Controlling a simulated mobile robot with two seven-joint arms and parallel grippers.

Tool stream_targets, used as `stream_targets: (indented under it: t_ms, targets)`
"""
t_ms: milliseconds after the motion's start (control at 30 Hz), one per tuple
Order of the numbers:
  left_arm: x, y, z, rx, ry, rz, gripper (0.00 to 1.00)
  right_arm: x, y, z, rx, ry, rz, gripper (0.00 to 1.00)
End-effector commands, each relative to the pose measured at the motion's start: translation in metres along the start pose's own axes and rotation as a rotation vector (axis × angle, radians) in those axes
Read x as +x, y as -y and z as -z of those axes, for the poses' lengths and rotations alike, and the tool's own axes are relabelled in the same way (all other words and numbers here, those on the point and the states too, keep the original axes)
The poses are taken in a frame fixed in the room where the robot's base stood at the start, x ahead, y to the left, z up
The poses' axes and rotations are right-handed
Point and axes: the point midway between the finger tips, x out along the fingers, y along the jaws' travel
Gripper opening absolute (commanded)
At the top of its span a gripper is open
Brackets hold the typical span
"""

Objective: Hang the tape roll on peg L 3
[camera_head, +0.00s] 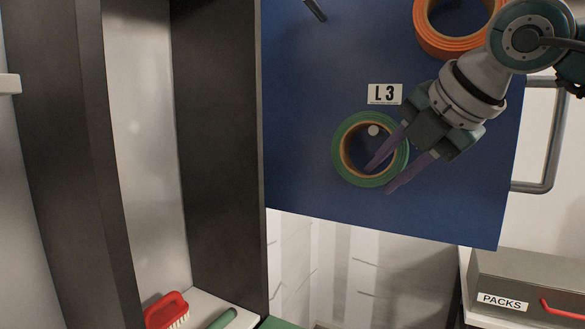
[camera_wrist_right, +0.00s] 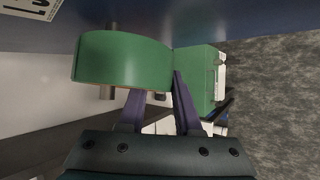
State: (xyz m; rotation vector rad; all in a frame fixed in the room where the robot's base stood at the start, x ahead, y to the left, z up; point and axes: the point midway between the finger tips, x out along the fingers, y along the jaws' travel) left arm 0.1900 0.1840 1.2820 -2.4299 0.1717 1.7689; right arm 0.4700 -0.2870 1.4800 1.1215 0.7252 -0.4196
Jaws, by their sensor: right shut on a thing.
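The green tape roll (camera_head: 341,162) is in front of the blue pegboard (camera_head: 450,200), just below the L 3 label (camera_head: 384,94). The round pale end of the peg (camera_head: 373,130) shows inside the roll's hole, near its top. In the right wrist view the peg shows on both sides of the roll (camera_wrist_right: 120,58), at the board side (camera_wrist_right: 112,27) and the near side, so the roll appears to be around it. My right gripper (camera_head: 380,180) is shut on the roll's wall at its lower right, one finger in the hole and one outside. My left gripper is out of view.
An orange tape roll (camera_head: 430,42) is at the board's upper right, near my right arm. A dark peg (camera_head: 315,10) sticks out at upper left. A dark cabinet (camera_head: 215,150) stands left of the board. A grey PACKS box (camera_head: 540,275) is at lower right.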

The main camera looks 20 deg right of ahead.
Motion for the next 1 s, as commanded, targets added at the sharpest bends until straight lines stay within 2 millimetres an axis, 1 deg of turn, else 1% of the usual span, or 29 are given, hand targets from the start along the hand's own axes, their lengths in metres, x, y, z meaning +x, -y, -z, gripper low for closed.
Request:
stream_targets:
  t_ms: [367, 400, 600, 700, 1000]
  targets:
    - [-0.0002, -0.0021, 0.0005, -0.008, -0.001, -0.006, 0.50, -0.0003, -0.0005, -0.0001, 0.000, 0.001, -0.001, 0.00]
    - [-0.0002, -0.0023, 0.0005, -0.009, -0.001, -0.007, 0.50, -0.0003, -0.0005, -0.0001, 0.000, 0.001, -0.001, 0.35]
    - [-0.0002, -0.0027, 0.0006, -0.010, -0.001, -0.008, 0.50, -0.0002, -0.0004, 0.0000, 0.000, 0.000, -0.001, 0.57]
    - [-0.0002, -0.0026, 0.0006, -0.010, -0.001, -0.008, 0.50, -0.0002, -0.0003, 0.0000, 0.000, 0.000, -0.001, 0.68]
    - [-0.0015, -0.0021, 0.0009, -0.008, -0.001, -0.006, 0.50, -0.0021, -0.0014, -0.0027, 0.000, 0.001, 0.000, 0.68]
